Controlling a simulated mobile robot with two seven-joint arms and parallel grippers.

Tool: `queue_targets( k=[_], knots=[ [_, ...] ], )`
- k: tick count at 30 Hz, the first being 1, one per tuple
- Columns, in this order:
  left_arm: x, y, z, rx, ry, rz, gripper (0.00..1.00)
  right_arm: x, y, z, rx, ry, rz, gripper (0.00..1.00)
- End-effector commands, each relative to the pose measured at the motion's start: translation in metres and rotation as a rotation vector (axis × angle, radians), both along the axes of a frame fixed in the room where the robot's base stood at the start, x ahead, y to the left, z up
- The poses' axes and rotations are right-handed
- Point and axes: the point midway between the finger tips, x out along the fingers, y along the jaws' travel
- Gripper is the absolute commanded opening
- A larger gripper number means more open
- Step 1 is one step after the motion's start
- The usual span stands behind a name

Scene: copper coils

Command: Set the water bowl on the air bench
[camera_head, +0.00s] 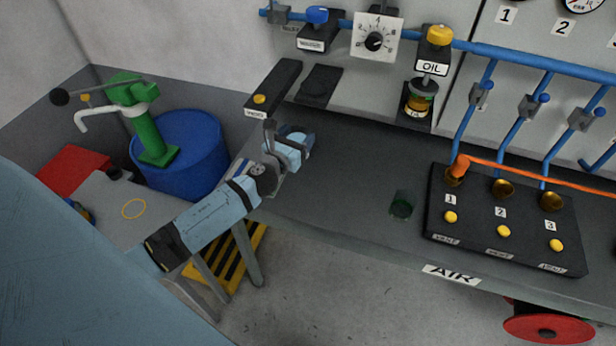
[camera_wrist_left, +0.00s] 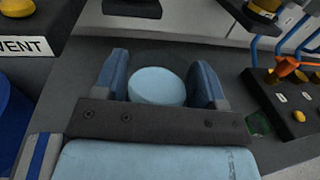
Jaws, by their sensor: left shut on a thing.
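My left gripper (camera_head: 298,143) is over the left part of the dark grey air bench (camera_head: 340,185), which has an AIR label on its front edge. In the left wrist view the two blue fingers (camera_wrist_left: 160,82) stand on either side of the water bowl (camera_wrist_left: 158,88), shut on it. The bowl shows as a pale blue round surface with a faint clear rim behind it. In the head view it is mostly hidden by the gripper. I cannot tell whether its base touches the bench top. My right gripper is not in view.
A small green clear cup (camera_head: 402,206) stands on the bench right of the gripper. A black VENT panel (camera_head: 273,90) is behind the gripper. A blue barrel (camera_head: 195,145) stands left.

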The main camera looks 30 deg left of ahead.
Motion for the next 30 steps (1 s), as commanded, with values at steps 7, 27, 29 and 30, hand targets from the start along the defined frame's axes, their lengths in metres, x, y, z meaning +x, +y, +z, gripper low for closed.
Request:
queue_targets(
  k=[7, 27, 29, 30],
  knots=[
    [0.0, -0.001, -0.075, -0.005, -0.001, 0.003, 0.35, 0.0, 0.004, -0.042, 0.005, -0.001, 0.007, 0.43],
    [0.001, 0.0, -0.135, 0.001, -0.002, 0.0, 0.35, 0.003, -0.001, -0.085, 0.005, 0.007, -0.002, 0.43],
    [0.001, 0.0, -0.133, 0.001, -0.002, 0.0, 0.35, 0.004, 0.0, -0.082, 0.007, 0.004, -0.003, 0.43],
    [0.001, 0.0, -0.133, 0.001, -0.002, -0.001, 0.35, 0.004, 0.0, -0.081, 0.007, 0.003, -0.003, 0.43]
  ],
)
